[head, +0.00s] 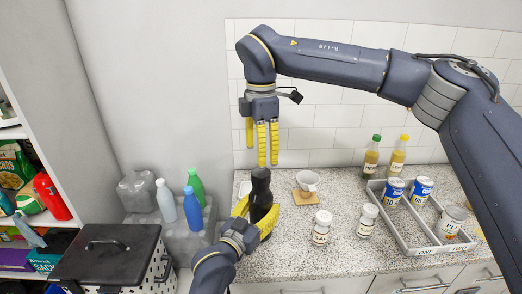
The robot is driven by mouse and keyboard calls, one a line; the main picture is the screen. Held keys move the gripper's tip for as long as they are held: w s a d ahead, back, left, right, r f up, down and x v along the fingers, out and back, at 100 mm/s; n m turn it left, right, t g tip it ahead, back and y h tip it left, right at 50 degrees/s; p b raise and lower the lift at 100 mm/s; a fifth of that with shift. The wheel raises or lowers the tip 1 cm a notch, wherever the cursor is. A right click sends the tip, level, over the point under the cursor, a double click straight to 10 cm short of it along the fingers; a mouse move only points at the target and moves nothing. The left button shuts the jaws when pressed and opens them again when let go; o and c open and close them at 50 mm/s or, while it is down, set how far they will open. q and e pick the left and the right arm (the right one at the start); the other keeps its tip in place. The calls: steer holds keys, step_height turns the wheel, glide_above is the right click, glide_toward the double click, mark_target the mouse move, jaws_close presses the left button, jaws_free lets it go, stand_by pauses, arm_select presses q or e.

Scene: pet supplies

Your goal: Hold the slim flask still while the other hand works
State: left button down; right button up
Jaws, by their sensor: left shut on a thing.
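The slim flask (261,184) is a dark, nearly black bottle standing upright on the speckled counter near its left end. My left gripper (257,218) reaches up from the bottom and is shut on the flask, its yellow fingers around the lower body and hiding part of it. My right gripper (262,156) hangs from above with its yellow fingers pointing down. Its fingers are apart with nothing between them, and the tips are just above the flask's top.
A white cup (306,180) on a cork coaster (304,197) and two white jars (322,226) (367,219) stand right of the flask. A grey divided tray (405,236) holds cans. Two oil bottles (371,157) stand behind. Left are plastic bottles (193,209) and a black-lidded bin (105,254).

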mark_target(261, 172)
steer(key=m, duration=0.7)
steer(key=shift+m, duration=0.3)
steer(key=shift+f, duration=4)
steer(key=shift+c, duration=0.2)
